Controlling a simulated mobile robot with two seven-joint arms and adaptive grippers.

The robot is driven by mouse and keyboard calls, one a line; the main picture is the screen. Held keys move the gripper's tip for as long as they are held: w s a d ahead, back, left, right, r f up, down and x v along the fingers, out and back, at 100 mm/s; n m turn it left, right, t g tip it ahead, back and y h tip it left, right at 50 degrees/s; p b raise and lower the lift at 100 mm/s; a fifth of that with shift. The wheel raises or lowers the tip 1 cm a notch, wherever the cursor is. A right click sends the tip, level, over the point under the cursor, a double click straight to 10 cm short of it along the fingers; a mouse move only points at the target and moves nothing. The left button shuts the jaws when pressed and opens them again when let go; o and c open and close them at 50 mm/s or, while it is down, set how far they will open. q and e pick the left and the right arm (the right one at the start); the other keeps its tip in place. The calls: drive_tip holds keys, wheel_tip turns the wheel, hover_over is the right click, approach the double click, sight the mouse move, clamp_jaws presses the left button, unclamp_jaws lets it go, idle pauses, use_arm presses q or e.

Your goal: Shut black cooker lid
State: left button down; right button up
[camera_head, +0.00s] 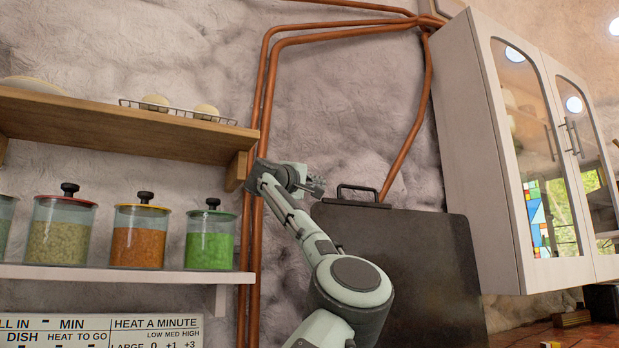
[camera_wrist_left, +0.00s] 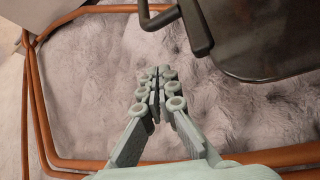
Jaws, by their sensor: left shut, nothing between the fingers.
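The black cooker lid (camera_head: 425,265) stands raised, nearly upright, in front of the stone wall. Its handle (camera_head: 362,190) is on the top edge, towards the left. My left gripper (camera_head: 318,186) is shut and empty, just left of the handle in the head view. In the left wrist view my gripper (camera_wrist_left: 158,77) points at the wall, with its fingers together. The handle (camera_wrist_left: 192,28) and part of the lid (camera_wrist_left: 265,40) show above and to the right, apart from the fingers. The cooker under the lid is out of view. My right gripper is not in view.
A wooden shelf (camera_head: 120,125) and a lower white shelf (camera_head: 130,273) with several jars (camera_head: 138,236) are on the left. Copper pipes (camera_head: 262,120) run along the wall behind my arm. A white cabinet (camera_head: 480,160) hangs on the right, close to the lid.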

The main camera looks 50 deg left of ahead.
sight(331, 199)
use_arm(q)
drive_tip(key=shift+w+d+f, duration=0.15)
drive_tip(key=shift+w+d, duration=0.1)
drive_tip(key=shift+d, duration=0.3)
drive_tip(key=shift+w+d+f, duration=0.2)
drive_tip(key=shift+w+d, duration=0.05)
drive_tip(key=shift+d, duration=0.35)
drive_tip(key=shift+w+d+f, duration=0.15)
drive_tip(key=shift+w+d, duration=0.1)
drive_tip(key=shift+d, duration=0.3)
